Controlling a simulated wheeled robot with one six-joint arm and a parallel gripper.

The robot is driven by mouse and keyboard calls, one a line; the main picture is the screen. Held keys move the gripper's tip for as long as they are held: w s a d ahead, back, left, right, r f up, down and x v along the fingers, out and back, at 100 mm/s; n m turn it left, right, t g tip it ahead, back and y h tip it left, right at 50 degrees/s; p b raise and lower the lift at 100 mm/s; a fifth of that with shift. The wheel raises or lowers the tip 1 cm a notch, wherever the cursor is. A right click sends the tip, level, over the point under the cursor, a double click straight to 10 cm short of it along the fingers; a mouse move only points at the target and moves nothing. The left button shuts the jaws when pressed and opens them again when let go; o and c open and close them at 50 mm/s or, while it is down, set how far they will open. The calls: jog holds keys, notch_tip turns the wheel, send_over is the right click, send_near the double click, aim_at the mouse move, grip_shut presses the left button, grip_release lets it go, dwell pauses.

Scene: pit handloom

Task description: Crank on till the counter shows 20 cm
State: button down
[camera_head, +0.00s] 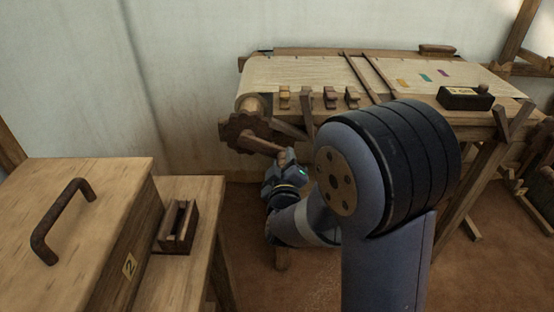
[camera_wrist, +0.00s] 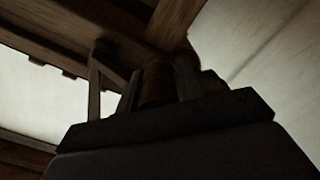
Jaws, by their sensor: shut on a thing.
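The wooden loom (camera_head: 480,125) stands at the back, with pale cloth (camera_head: 310,72) stretched over its top. A toothed wooden wheel (camera_head: 243,133) sits at its left end, and a crank arm (camera_head: 264,145) runs from it down and right. My gripper (camera_head: 284,157) is shut on the crank handle at the end of that arm; the jaws mostly hide the handle. In the wrist view, a brown round handle (camera_wrist: 155,84) shows between the dark jaws. The counter (camera_head: 465,98) is a dark box at the loom's right; its small pale display is too small to read.
Several small wooden blocks (camera_head: 330,97) line the loom's front edge. A wooden chest (camera_head: 75,205) with a dark handle and a bench with a small open box (camera_head: 178,228) stand at the left. Bare floor (camera_head: 245,215) lies between bench and loom. My arm hides part of the loom.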

jog(key=r+n+p, duration=0.1)
jog(key=d+r+n+p, duration=0.1)
jog(key=r, duration=0.1)
jog(key=shift+r+n+p, duration=0.1)
jog(key=shift+n+p, duration=0.2)
jog(key=shift+n, duration=0.1)
notch_tip(320, 180, up, 3)
jog(key=n+p, duration=0.3)
jog(key=shift+r+n, duration=0.1)
jog(key=shift+n, duration=0.2)
jog(key=r+n+p, duration=0.1)
jog(key=a+r+n+p, duration=0.1)
jog(key=n+p, duration=0.1)
jog(key=shift+r+p, duration=0.3)
jog(key=shift+w+a+r+n+p, duration=0.1)
jog(key=shift+a+r+n+p, duration=0.35)
jog(key=shift+r+n+p, duration=0.45)
jog(key=shift+f+n, duration=0.2)
jog(key=shift+n, duration=0.1)
jog(key=c, duration=1.3)
grip_release()
jog(key=shift+c, duration=0.2)
jog(key=shift+o, duration=1.4)
jog(key=shift+f, duration=0.15)
jog(key=s, duration=1.1)
jog(key=shift+a, duration=0.2)
